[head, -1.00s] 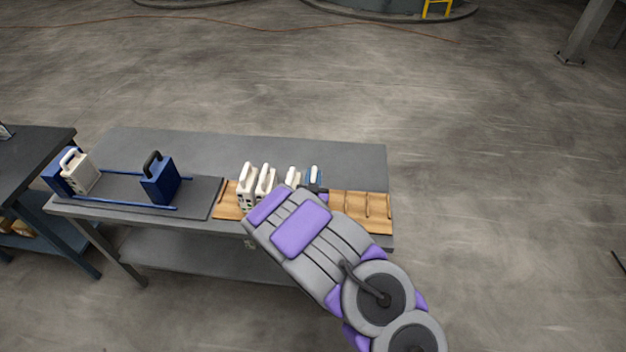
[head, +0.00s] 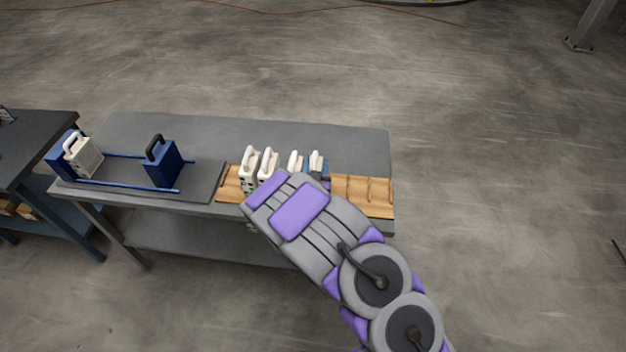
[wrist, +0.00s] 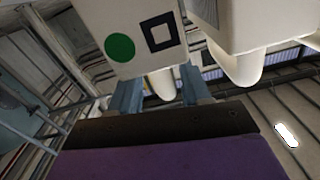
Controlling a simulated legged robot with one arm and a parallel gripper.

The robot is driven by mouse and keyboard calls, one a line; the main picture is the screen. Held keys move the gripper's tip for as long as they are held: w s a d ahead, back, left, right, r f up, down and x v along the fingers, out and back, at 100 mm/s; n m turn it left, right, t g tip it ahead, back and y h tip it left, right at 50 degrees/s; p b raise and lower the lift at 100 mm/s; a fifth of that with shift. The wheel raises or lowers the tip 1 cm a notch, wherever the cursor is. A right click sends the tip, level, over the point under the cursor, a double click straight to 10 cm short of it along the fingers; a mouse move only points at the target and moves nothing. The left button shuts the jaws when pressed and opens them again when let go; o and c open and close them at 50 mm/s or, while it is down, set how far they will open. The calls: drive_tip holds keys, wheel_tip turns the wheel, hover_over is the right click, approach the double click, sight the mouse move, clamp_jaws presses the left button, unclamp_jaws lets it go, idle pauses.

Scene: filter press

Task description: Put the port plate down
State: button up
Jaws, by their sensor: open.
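In the wrist view a white plate (wrist: 145,38) with a green disc and a black square outline fills the upper middle. My gripper (wrist: 160,82) is open, its two blue-grey fingers apart on either side of the plate's white lower projection. Whether they touch it I cannot tell. A second white plate (wrist: 245,30) is close on the right. In the head view, white-handled plates stand upright in the wooden rack (head: 360,192), including one at the left (head: 249,165) and one at the right (head: 317,162). My arm hides the rack's front middle and most of the gripper.
The rack's right slots are empty. To the left on the same grey table (head: 250,135), a dark tray with blue rails (head: 125,190) holds a dark blue block (head: 162,165) and a white-and-blue pair (head: 80,155). A darker table (head: 35,145) stands farther left.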

drive_tip(key=s+p, duration=0.1)
drive_tip(key=s, duration=1)
drive_tip(key=shift+w+a, duration=0.1)
drive_tip(key=s+d+r+m+g, duration=0.2)
drive_tip(key=s+d+r+g, duration=0.3)
drive_tip(key=g, duration=0.5)
drive_tip(key=s+d+r+n+g, duration=0.1)
drive_tip(key=s+d+r+g, duration=0.2)
drive_tip(key=s, duration=0.8)
drive_tip(key=s+d+r+n+g, duration=0.1)
drive_tip(key=s+d+r+g, duration=0.2)
drive_tip(key=s+d+r, duration=0.3)
drive_tip(key=s+d+r+n+g, duration=0.1)
drive_tip(key=s+d+r+g, duration=0.2)
drive_tip(key=s, duration=1.3)
wheel_tip(320, 180, up, 4)
drive_tip(key=shift+d+r+n+g, duration=0.2)
drive_tip(key=shift+d+n+g, duration=0.2)
drive_tip(key=shift+d, duration=0.8)
